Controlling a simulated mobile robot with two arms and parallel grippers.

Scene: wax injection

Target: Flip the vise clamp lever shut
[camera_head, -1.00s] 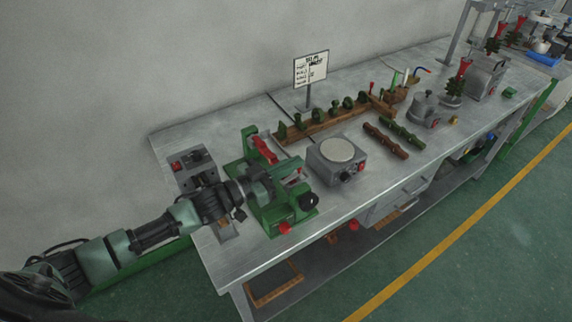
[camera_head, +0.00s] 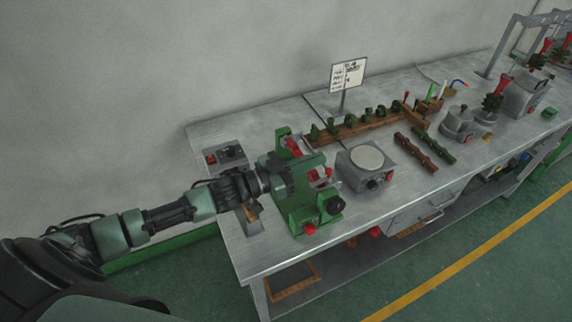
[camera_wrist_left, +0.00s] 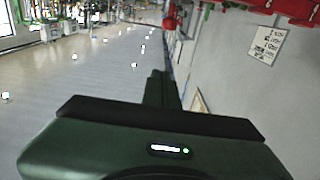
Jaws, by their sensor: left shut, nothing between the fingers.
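The green vise (camera_head: 318,212) stands near the left end of the workbench. Its red clamp lever (camera_head: 293,146) shows at the upper back part of the green frame. A long red part (camera_wrist_left: 285,10), which looks like the lever, crosses the top right of the left wrist view. My left gripper (camera_head: 284,181) reaches in from the left and overlaps the vise's left side. Its fingers (camera_wrist_left: 162,90) are together and empty in the wrist view. In the head view they partly hide the vise, and I cannot tell whether they touch it. My right gripper is out of view.
A grey box with red buttons (camera_head: 226,155) stands left of the vise. A round-topped grey device (camera_head: 366,158) stands close on its right. Behind are a wooden rack (camera_head: 352,130) and a sign (camera_head: 348,73).

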